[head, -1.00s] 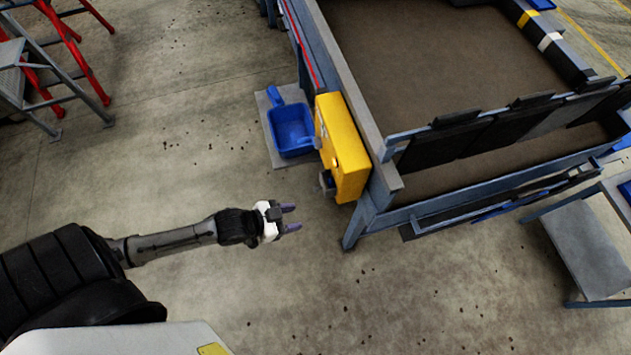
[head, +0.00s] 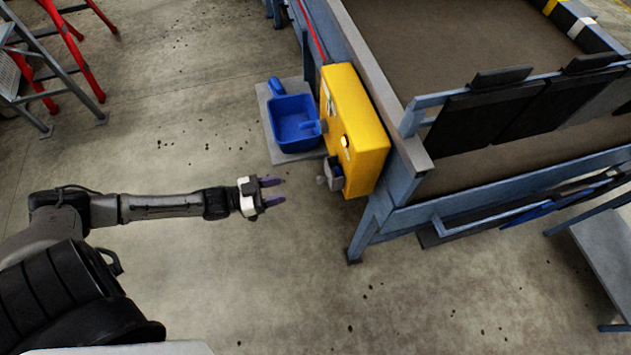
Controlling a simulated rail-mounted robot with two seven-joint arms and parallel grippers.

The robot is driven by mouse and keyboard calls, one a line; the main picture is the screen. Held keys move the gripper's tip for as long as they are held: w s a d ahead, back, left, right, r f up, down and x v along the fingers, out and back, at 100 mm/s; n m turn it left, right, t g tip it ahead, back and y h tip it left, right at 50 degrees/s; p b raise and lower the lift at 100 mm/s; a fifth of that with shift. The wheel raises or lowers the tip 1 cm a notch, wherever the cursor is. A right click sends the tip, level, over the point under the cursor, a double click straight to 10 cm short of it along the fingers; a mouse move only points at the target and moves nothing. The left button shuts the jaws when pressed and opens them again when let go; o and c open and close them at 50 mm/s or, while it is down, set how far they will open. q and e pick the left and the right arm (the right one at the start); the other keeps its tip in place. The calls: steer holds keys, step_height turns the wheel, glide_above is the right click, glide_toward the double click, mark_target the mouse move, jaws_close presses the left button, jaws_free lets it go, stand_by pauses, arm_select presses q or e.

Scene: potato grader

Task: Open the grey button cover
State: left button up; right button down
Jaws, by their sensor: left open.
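A yellow control box (head: 361,130) is fixed to the left end of the grader's blue frame. A small grey cover (head: 335,174) sticks out from the lower part of the box's left face. It looks closed, but it is too small to be sure. My left gripper (head: 272,192) is open and empty, left of the grey cover and apart from it, with its purple fingers pointing right toward it. My right gripper is not in view.
A blue bin (head: 295,122) stands on a grey slab left of the yellow box. The grader's blue frame (head: 405,185) rises at the right. A red ladder (head: 75,40) stands at the top left. The floor between my left gripper and the box is clear.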

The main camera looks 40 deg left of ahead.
mark_target(329, 174)
arm_select(q)
steer(key=b+x, duration=0.1)
steer(key=x, duration=1)
steer(key=shift+b, duration=0.4)
steer(key=shift+w+d, duration=0.1)
jaws_close()
